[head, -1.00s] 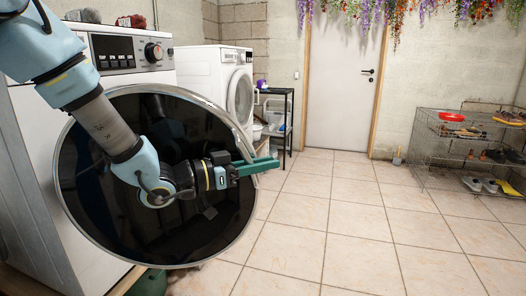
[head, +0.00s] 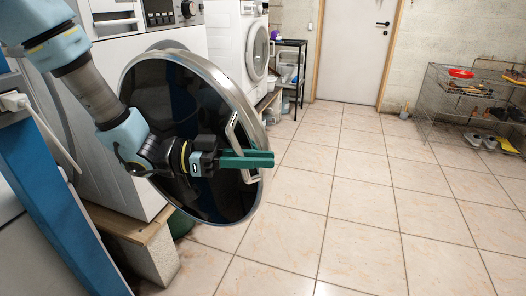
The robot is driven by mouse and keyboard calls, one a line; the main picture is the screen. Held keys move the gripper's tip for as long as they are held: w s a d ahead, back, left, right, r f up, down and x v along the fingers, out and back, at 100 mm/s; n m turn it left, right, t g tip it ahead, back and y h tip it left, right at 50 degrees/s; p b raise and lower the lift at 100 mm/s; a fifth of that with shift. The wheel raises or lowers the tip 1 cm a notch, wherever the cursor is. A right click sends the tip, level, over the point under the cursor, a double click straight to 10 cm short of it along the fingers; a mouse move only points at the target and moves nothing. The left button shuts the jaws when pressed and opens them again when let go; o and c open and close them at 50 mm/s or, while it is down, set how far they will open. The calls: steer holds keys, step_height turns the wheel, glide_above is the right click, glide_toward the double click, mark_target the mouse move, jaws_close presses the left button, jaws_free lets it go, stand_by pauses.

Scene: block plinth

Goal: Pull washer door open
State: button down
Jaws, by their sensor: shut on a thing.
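The washer door (head: 165,90) is a large round dark disc with a silver rim. It stands swung out from the front of the white washer (head: 128,62). A pale bar handle (head: 234,128) sits on the door's right edge. My gripper (head: 268,159) has green fingers pointing right and is shut on this handle. My arm crosses in front of the door and hides part of it. The washer's opening is mostly hidden behind the door.
The washer stands on a plinth of wood and blocks (head: 150,250). A second white washer (head: 232,50) and a small black shelf (head: 293,75) stand behind. A wire shoe rack (head: 455,105) is at the right. The tiled floor between is clear.

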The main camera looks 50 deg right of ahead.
steer(key=shift+s+a, duration=0.15)
steer(key=shift+a, duration=0.05)
steer(key=c, duration=1.1)
jaws_free()
steer(key=shift+o, duration=0.2)
steer(key=b+v, duration=0.1)
steer(key=v, duration=0.9)
steer(key=shift+w+a, duration=0.25)
steer(key=shift+w, duration=0.05)
